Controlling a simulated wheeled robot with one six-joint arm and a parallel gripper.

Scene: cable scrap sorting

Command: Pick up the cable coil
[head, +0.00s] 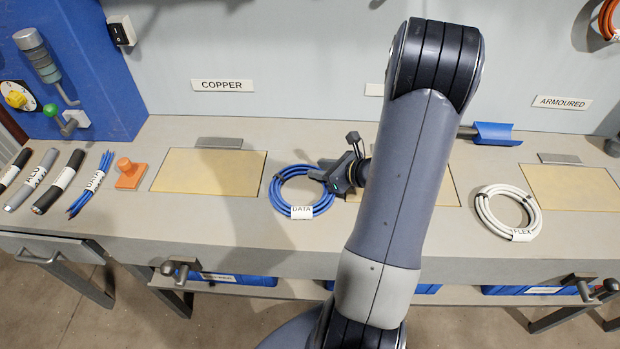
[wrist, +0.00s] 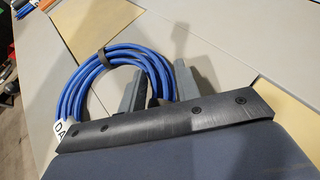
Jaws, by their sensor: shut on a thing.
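The blue cable coil (head: 276,192) with a white DATA tag lies on the grey bench, left of my arm in the head view. My gripper (head: 322,175) is at the coil's right side, with its fingers across the cable bundle. In the wrist view the blue coil (wrist: 78,85) has a dark tie at its top. The fingers of my gripper (wrist: 157,90) stand on either side of its right part and are shut on it. A second coil, white with a FLEX tag (head: 484,209), lies to the right of my arm.
Tan panels (head: 208,171) are set in the bench top, one partly behind my arm. Short cable pieces (head: 62,182) and an orange block (head: 130,176) lie at the left. A blue scoop-like piece (head: 497,133) is at the back right. Bench between left panel and blue coil is clear.

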